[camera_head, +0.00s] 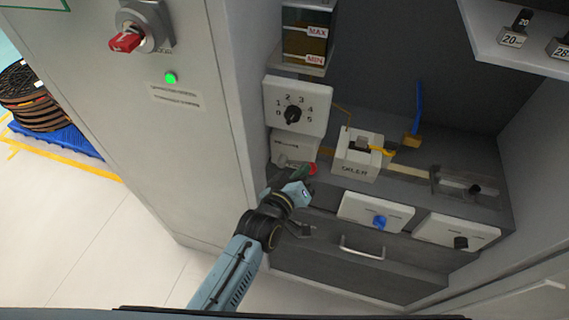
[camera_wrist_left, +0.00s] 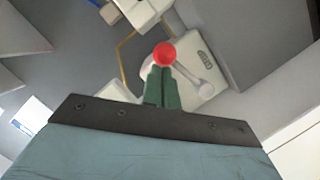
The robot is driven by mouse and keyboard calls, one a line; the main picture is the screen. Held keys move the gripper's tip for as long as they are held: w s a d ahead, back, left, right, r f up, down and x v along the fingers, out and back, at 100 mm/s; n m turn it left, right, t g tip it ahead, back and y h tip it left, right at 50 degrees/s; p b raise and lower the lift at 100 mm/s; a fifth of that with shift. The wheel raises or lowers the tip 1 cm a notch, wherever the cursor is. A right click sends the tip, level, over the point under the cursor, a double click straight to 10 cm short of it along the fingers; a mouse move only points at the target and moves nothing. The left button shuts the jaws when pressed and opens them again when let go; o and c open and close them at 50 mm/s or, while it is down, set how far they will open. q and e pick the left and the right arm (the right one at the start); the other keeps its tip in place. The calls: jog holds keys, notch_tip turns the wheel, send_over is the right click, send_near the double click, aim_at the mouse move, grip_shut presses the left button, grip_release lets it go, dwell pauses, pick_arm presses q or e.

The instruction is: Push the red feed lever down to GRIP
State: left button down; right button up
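The red feed lever's ball knob (camera_wrist_left: 165,54) is at the upper middle of the left wrist view. Its pale arm (camera_wrist_left: 190,74) slants down right to a round pivot on a white plate (camera_wrist_left: 222,68) with small lettering I cannot read surely. In the head view the red knob (camera_head: 312,168) shows beside the white feed block (camera_head: 294,146). My left gripper (camera_head: 303,173) has its green fingers together, and in the wrist view its tips (camera_wrist_left: 162,70) are right at the knob's lower edge. I cannot tell whether they touch. My right gripper is in neither view.
A numbered dial (camera_head: 297,105) sits above the feed block. A white splicer-like box (camera_head: 356,157) stands to its right. Panels with a blue knob (camera_head: 376,212) and a black knob (camera_head: 458,232) and a drawer handle (camera_head: 361,247) lie below. A cabinet wall (camera_head: 190,130) is on the left.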

pick_arm(q)
jog(key=shift+s+d+f, duration=0.1)
jog(key=shift+d+f, duration=0.3)
jog(key=shift+f, duration=0.3)
dwell(0.4)
